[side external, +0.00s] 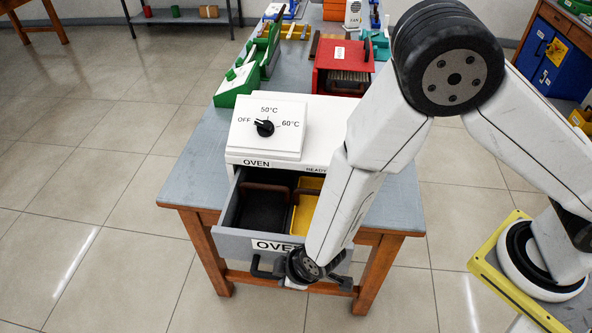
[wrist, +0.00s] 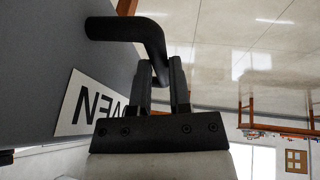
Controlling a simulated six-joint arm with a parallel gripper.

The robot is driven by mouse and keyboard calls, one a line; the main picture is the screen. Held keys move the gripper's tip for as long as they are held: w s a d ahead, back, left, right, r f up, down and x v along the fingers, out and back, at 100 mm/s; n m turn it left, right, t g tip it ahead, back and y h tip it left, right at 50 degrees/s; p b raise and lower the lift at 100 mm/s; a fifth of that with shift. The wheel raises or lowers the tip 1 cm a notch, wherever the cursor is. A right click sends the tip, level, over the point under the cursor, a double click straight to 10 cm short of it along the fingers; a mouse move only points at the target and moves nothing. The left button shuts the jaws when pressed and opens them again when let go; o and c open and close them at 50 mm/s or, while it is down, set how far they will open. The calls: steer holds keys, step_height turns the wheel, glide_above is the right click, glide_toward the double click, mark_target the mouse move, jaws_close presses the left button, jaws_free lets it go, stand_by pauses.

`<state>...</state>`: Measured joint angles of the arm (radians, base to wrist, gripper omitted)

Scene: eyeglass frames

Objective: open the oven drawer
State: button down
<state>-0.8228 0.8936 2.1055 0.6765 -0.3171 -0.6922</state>
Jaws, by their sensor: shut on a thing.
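The oven (side external: 340,115) is a white box on the grey table, with a dial marked OFF, 50°C and 60°C. Its grey drawer (side external: 228,240) is pulled out at the front, with its inside showing. Inside are a black part on the left and a yellow tray (side external: 306,205) on the right. The drawer's black bar handle (side external: 262,270) is on the front face, below the OVEN label. It also shows in the wrist view (wrist: 115,28). My gripper (wrist: 165,75) is shut on the handle near its bent end. In the side view my wrist hides part of the drawer front.
A red box (side external: 340,62) and a green device (side external: 238,82) stand behind the oven on the table. The table's front edge lies under the drawer. Open tiled floor is in front and to the left.

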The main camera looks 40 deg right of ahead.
steer(key=s+a, duration=0.2)
steer(key=shift+s+a, duration=0.35)
steer(key=c, duration=0.6)
jaws_free()
steer(key=shift+r, duration=0.2)
steer(key=shift+v, duration=3.75)
steer(key=shift+s, duration=0.1)
